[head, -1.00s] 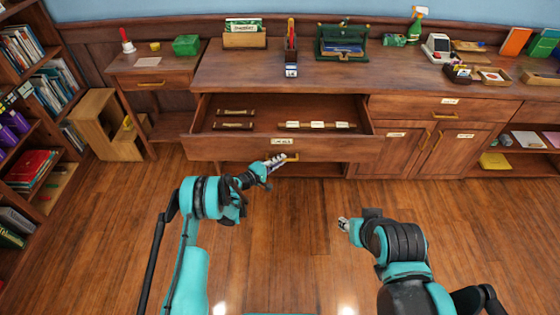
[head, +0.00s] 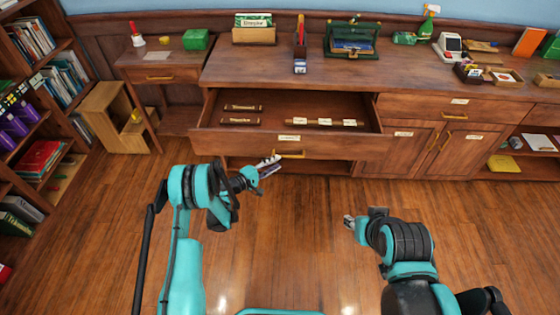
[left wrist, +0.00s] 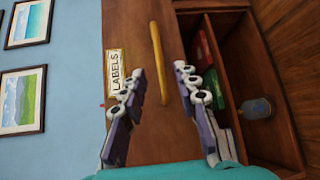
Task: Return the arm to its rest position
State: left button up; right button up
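My left gripper (head: 268,166) is just in front of the open drawer (head: 230,142), left of its brass handle (head: 291,154). In the left wrist view my gripper's fingers (left wrist: 158,72) are spread apart and empty. The brass handle (left wrist: 156,50) appears beyond the fingertips, beside a card reading "LABELS" (left wrist: 115,72). My right gripper (head: 348,221) is low over the floor at the centre right, well away from the furniture. Its fingers are too small to tell whether they are open.
The drawer sticks out from the wooden counter (head: 230,74) and holds several labelled brown bars. A bookcase (head: 62,158) stands at the left, beside a step stool (head: 108,120). The wood floor (head: 290,230) between my arms is clear.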

pick_arm(q)
jog(key=shift+s+a, duration=0.1)
dwell(0.4)
jog(key=s+a+r+m+g+y, duration=0.1)
jog(key=s+r+m+g+y, duration=0.2)
jog(key=r, duration=0.8)
jog(key=s+a+r+m+y, duration=0.1)
jog(key=s+r+m+y, duration=0.1)
jog(key=s+r, duration=0.65)
jog(key=s+a+r+m+y, duration=0.2)
jog(key=s+a, duration=0.1)
jog(key=s, duration=0.5)
jog(key=s+a+r+m+g+y, duration=0.1)
jog(key=s+a+r+y, duration=0.1)
jog(key=s, duration=0.7)
jog(key=s+a+r+m+y, duration=0.2)
jog(key=s+a, duration=0.2)
jog(key=s, duration=0.5)
jog(key=shift+s+a+m+y, duration=0.2)
jog(key=shift+a+m+y, duration=0.1)
jog(key=shift+a, duration=0.05)
jog(key=shift+r, duration=0.1)
